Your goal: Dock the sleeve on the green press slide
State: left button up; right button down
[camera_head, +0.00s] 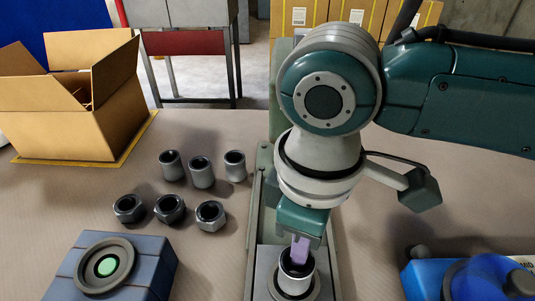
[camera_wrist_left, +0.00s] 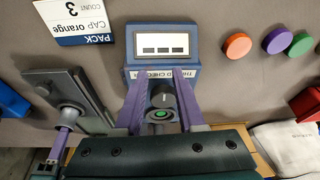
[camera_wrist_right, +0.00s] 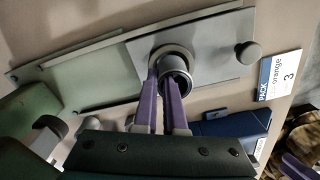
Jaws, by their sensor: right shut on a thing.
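A dark grey sleeve (camera_head: 295,278) stands upright at the pale round seat on the green press slide (camera_head: 262,205), low in the head view. My right gripper (camera_head: 300,252) is shut on its rim from above. The right wrist view shows the purple fingers (camera_wrist_right: 163,82) closed on the wall of the sleeve (camera_wrist_right: 177,84), with the seat's ring (camera_wrist_right: 170,52) around its base. I cannot tell whether the sleeve is fully down. My left gripper (camera_wrist_left: 159,103) is out of the head view; its fingers are apart, with the checker's round socket (camera_wrist_left: 161,98) showing between them.
The blue thread checker (camera_head: 150,268) with a green-lit centre stands left of the slide. Several loose sleeves (camera_head: 202,172) and nuts (camera_head: 169,209) lie between. A cardboard box (camera_head: 60,120) is at the back left. A blue fixture (camera_head: 425,280) stands right of the slide.

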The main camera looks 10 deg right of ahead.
pick_arm(q)
jog(key=shift+f+b, duration=0.25)
jog(key=shift+b, duration=0.1)
pick_arm(e)
jog(key=shift+f, duration=0.55)
jog(key=c, duration=1.3)
grip_release()
